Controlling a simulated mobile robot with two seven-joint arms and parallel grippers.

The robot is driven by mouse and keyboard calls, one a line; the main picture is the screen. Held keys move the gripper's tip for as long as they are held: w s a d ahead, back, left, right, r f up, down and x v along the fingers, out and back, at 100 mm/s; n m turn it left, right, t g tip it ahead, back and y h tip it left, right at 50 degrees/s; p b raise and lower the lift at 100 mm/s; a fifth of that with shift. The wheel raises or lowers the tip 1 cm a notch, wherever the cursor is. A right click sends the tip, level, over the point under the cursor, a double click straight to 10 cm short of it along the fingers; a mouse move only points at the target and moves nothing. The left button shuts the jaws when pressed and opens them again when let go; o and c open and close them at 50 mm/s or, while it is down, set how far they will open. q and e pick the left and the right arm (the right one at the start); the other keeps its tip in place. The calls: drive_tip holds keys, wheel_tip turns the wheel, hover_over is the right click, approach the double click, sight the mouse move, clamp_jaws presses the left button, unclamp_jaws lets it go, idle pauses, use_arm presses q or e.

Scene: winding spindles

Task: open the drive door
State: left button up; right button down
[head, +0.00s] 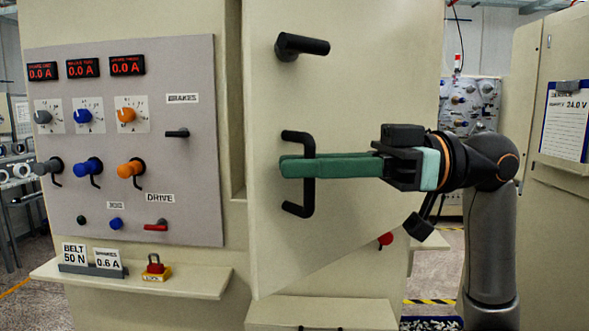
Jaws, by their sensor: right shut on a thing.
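The cream drive door (350,95) fills the middle of the head view. Its lower edge slants and its left edge stands out from the cabinet, so it looks partly open. A black upright bar handle (308,192) is on its left part. My right gripper (292,167) comes in from the right, with its green fingers closed around the middle of this handle. A black lever (303,46) sits higher on the door and points right. My left gripper is not in view.
A grey control panel (135,190) with knobs, red displays and a red DRIVE lever (156,226) is left of the door. A shelf (200,283) below it holds cards and a yellow-red padlock (155,268). Another cabinet (555,210) stands at the right.

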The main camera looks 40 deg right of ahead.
idle(0.3)
drive_tip(key=c, duration=1.2)
unclamp_jaws()
drive_tip(key=shift+o, duration=0.2)
drive_tip(key=shift+s+d, duration=0.1)
drive_tip(key=shift+d, duration=0.05)
use_arm(q)
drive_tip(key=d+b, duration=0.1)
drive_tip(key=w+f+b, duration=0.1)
drive_tip(key=b, duration=0.1)
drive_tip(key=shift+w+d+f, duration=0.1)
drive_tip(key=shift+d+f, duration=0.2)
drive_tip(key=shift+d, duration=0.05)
use_arm(e)
drive_tip(key=v, duration=1.2)
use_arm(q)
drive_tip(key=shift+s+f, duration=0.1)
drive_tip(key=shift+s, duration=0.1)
use_arm(e)
drive_tip(key=shift+s+d+f, duration=0.1)
